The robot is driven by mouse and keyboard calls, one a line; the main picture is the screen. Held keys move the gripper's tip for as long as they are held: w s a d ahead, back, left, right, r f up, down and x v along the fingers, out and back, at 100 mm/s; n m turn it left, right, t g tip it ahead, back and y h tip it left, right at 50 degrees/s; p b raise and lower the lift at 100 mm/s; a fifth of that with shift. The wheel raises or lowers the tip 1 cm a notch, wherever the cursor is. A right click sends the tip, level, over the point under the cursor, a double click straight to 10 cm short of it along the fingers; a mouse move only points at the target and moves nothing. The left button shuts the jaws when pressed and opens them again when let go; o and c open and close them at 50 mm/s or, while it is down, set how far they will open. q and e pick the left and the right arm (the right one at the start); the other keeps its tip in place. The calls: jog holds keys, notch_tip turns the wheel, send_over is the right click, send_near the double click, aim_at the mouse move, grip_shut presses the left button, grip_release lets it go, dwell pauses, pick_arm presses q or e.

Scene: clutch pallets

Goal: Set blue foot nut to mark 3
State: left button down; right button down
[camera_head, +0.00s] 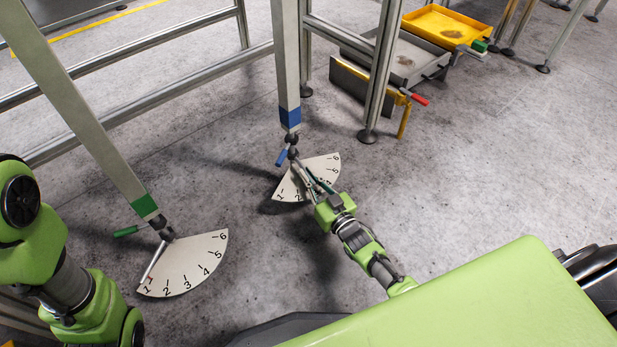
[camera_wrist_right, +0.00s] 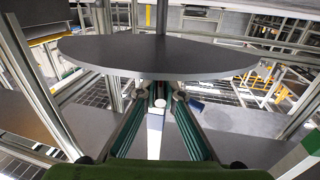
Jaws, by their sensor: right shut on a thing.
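The leg with the blue band (camera_head: 290,117) stands near the top middle in the head view. Its foot has a blue handle (camera_head: 281,157) pointing down-left and a pale lever (camera_head: 297,163) above a white fan-shaped dial (camera_head: 285,189) numbered 1 to 6. My right gripper (camera_head: 308,176) reaches over the dial from below right and is shut on the lever. It hides the marks around 3 and 4. In the right wrist view the gripper (camera_wrist_right: 159,98) has a pale bar between its green-sided fingers. My left gripper is out of view.
A second leg with a green band (camera_head: 144,205) and green handle (camera_head: 125,231) stands left, its pale pointer near 1 on its own dial (camera_head: 195,260). Grey (camera_head: 410,62) and yellow (camera_head: 452,20) trays lie at upper right. The floor at right is clear.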

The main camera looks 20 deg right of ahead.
aim_at(309, 175)
jog(key=shift+s+d+f, duration=0.1)
jog(key=c, duration=2.2)
grip_release()
jog(key=shift+o, duration=0.2)
notch_tip(309, 175, up, 10)
jog(key=shift+r, duration=0.1)
